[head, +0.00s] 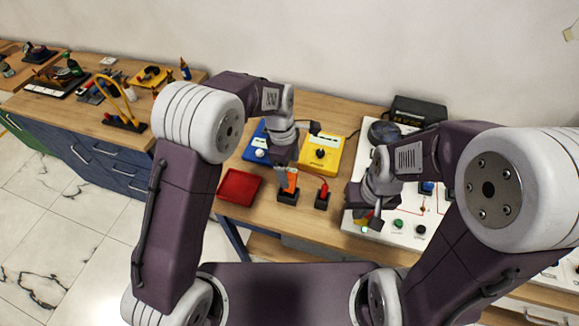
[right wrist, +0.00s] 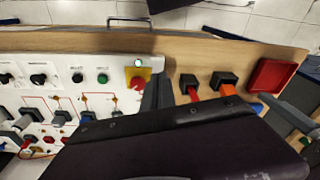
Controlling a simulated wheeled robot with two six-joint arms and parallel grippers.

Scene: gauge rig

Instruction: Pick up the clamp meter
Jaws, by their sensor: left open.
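An upright orange tool (head: 292,180) in a black stand (head: 288,195), likely the clamp meter, sits near the table's front edge. It also shows in the right wrist view (right wrist: 228,89). My left gripper (head: 284,171) is open, pointing down right at the orange tool and overlapping its upper part. I cannot tell whether it touches. My right gripper (head: 374,219) hangs over the white panel's left edge, by a red button on a yellow plate (right wrist: 138,80). Its jaw gap is hidden.
A red-topped tool in a black stand (head: 322,198) is close on the right. A red tray (head: 239,187) is on the left. Blue (head: 257,149) and yellow (head: 322,153) meters stand behind. The white panel (head: 400,240) fills the right.

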